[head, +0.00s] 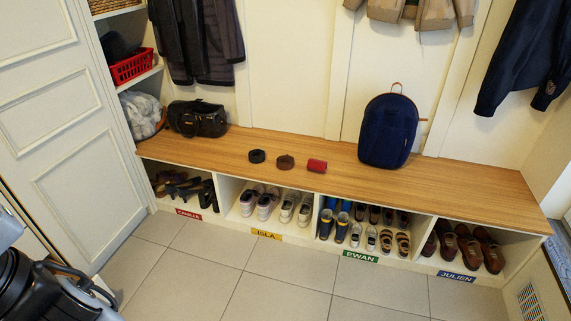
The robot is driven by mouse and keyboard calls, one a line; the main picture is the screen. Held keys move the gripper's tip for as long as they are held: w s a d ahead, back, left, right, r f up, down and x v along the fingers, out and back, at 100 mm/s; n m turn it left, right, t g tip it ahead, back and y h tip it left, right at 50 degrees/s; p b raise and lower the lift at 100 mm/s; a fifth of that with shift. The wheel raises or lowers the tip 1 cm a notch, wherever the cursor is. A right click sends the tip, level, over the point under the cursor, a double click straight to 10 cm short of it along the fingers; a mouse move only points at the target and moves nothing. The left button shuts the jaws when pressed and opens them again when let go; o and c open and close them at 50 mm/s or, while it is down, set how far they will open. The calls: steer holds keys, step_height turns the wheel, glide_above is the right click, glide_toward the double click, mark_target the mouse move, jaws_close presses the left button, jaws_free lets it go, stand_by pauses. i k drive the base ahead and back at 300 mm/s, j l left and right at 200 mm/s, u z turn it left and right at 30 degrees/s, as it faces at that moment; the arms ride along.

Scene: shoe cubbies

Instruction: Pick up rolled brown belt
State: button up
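A rolled brown belt (286,162) lies on the wooden bench top (225,148), between a rolled black belt (257,156) on its left and a small red cylinder-like roll (317,165) on its right. The three are apart from one another. Part of my dark and grey arm shows at the lower left of the head view, well away from the bench. My gripper's fingers are not visible.
A black handbag (197,119) and a navy backpack (388,131) stand on the bench. Shoes fill the labelled cubbies below. Coats hang above. A panelled white door (61,115) is at left. The tiled floor (275,288) in front is clear.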

mark_target(287, 159)
steer(key=i+z, duration=0.15)
steer(key=z, duration=0.3)
steer(key=i+j+z, duration=0.1)
steer(key=z, duration=0.3)
steer(key=i+j+z, duration=0.55)
steer(key=j, duration=0.3)
steer(key=i+j, duration=0.15)
steer(key=j, duration=0.2)
steer(key=i+j, duration=0.15)
steer(key=j, duration=0.2)
steer(key=i+j+z, duration=0.1)
steer(key=i+j, duration=0.25)
steer(key=j, duration=0.35)
steer(key=i+j+z, duration=0.1)
steer(key=j, duration=0.25)
steer(key=i+j, duration=0.15)
steer(key=j, duration=0.2)
